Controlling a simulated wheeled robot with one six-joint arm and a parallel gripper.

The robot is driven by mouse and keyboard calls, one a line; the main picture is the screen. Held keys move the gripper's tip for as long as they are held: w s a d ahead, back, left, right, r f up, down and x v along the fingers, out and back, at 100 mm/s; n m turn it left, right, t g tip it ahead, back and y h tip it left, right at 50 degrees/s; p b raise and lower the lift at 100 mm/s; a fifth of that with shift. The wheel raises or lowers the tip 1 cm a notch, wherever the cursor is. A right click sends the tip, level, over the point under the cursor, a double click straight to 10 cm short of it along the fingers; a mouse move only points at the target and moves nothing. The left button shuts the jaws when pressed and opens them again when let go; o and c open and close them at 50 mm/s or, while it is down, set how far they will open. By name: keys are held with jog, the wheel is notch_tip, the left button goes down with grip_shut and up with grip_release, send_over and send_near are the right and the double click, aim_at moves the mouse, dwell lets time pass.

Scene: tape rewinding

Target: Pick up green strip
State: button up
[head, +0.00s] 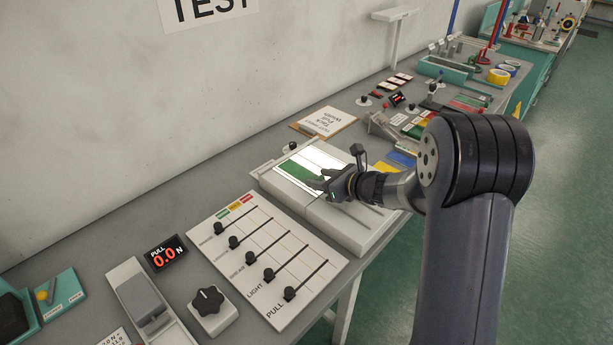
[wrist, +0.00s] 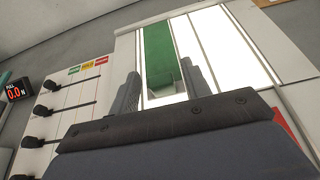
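The green strip (head: 296,170) lies flat on a lit white panel (head: 318,153) in the middle of the bench. In the wrist view the green strip (wrist: 158,50) runs away from me, with its near end between my fingers. My gripper (head: 322,184) is over the near end of the strip, and part of the strip is hidden behind it in the head view. In the wrist view my gripper (wrist: 164,82) is open, one finger on each side of the strip. I cannot tell how far the fingertips are above the panel.
A slider board (head: 262,258) stands left of the lit panel, with a black knob (head: 208,299) and a red PULL display (head: 166,254) reading 0.0. A clipboard (head: 323,122) lies behind. Yellow and blue pieces (head: 401,158) lie to the right. The wall is close behind the bench.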

jog(key=c, duration=0.9)
